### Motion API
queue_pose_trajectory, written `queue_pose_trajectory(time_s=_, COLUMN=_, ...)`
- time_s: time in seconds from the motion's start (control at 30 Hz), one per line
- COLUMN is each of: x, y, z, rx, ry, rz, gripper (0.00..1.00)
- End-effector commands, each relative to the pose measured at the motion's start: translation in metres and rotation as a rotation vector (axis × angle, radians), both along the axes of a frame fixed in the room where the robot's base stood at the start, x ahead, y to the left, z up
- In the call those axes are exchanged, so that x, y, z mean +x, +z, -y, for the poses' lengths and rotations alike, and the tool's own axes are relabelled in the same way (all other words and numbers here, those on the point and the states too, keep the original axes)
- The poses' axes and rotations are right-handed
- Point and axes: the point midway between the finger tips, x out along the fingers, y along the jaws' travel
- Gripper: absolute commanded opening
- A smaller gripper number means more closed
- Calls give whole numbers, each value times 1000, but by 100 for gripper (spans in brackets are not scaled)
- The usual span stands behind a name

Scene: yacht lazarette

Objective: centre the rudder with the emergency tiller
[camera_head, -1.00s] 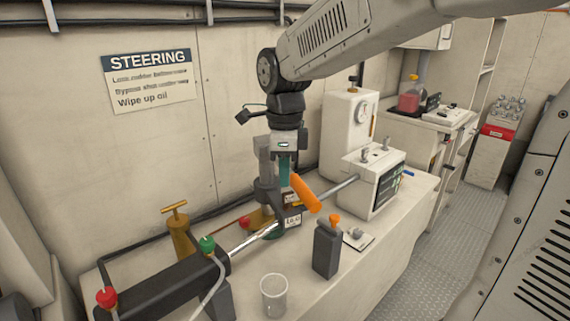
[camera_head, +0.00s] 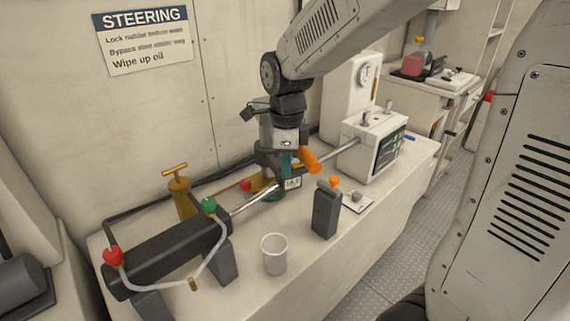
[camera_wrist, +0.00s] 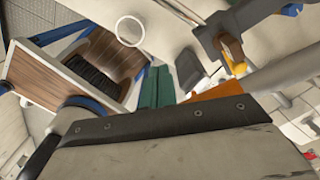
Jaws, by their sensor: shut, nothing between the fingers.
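An orange handle (camera_head: 311,160), which looks like the emergency tiller's grip, slants down to the right beside the rudder fittings. My gripper (camera_head: 287,162) points down just left of it, with its teal fingers shut and empty. In the wrist view the shut fingers (camera_wrist: 157,87) lie close beside the orange handle (camera_wrist: 215,91); I cannot tell whether they touch. A dark green post base (camera_head: 273,194), perhaps the rudder stock, stands below, partly hidden by my gripper and dark fittings. A shiny steel rod (camera_head: 252,201) runs from the black cylinder (camera_head: 168,255) to these fittings.
A brass T-handled valve (camera_head: 181,193) is behind the cylinder. A white box (camera_head: 373,146) stands to the right. The bench front between cup and bottle is clear.

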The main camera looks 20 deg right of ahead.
Motion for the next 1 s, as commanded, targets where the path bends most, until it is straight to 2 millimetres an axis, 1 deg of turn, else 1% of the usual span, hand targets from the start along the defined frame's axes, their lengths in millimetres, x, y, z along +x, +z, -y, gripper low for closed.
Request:
queue_pose_trajectory(time_s=0.4, x=0, y=0, z=17, rx=0, ry=-1, rz=0, gripper=0)
queue_pose_trajectory(time_s=0.67, x=0, y=0, z=21, rx=0, ry=0, rz=0, gripper=0)
queue_pose_trajectory(time_s=1.0, x=-1, y=0, z=34, rx=0, ry=-1, rz=0, gripper=0)
